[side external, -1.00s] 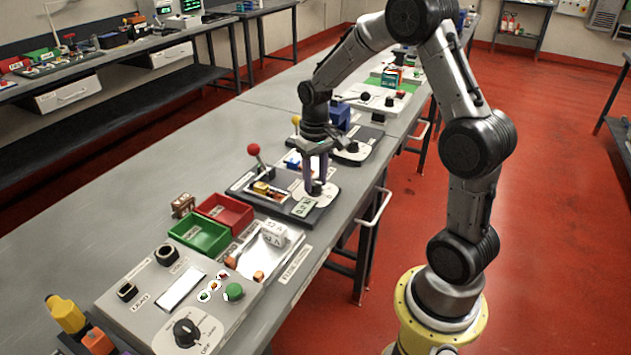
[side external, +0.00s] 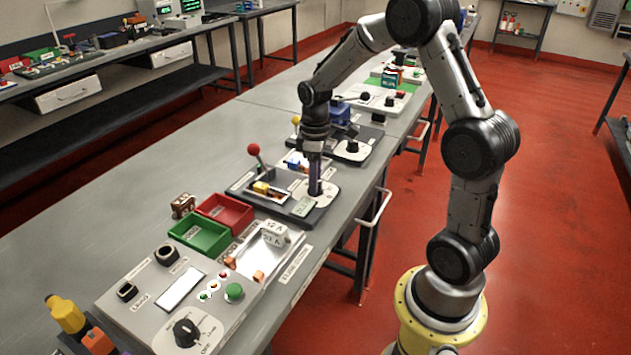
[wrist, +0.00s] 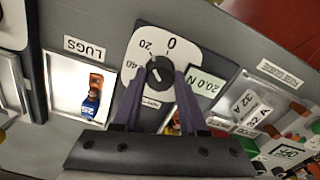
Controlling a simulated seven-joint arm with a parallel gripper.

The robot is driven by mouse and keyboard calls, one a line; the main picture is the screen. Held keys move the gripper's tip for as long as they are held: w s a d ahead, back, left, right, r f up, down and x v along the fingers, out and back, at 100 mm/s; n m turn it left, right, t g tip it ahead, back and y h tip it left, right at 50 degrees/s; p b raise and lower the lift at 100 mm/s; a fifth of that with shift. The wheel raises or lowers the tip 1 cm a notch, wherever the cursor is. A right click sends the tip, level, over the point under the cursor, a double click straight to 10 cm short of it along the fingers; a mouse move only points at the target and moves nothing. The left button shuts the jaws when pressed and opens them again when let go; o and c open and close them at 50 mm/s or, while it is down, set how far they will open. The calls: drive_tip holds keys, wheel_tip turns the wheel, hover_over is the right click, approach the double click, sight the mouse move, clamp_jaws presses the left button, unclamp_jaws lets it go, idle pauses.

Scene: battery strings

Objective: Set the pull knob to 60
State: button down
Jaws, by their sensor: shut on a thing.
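The pull knob (wrist: 160,76) is a round black knob on a white dial plate marked 0, 20 and 40; other marks are hidden by my gripper. My gripper (wrist: 160,70) is shut on the knob, one dark finger on each side. In the side external view, my gripper (side external: 316,190) points straight down at the dial plate (side external: 328,198) and hides the knob; the display (side external: 303,206) is in front. I cannot read the knob's pointer clearly.
A red-balled lever (side external: 253,150) stands left of my gripper, by a tray with a yellow block (side external: 261,187). Red (side external: 226,209) and green (side external: 200,232) bins and a control panel (side external: 140,310) lie nearer. The wrist view shows a LUGS tray (wrist: 75,90).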

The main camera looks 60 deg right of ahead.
drive_tip(key=shift+n, duration=1.1)
drive_tip(key=n, duration=0.3)
drive_tip(key=shift+n, duration=1.3)
drive_tip(key=n, duration=0.3)
drive_tip(key=shift+n, duration=1.4)
drive_tip(key=shift+r, duration=0.1)
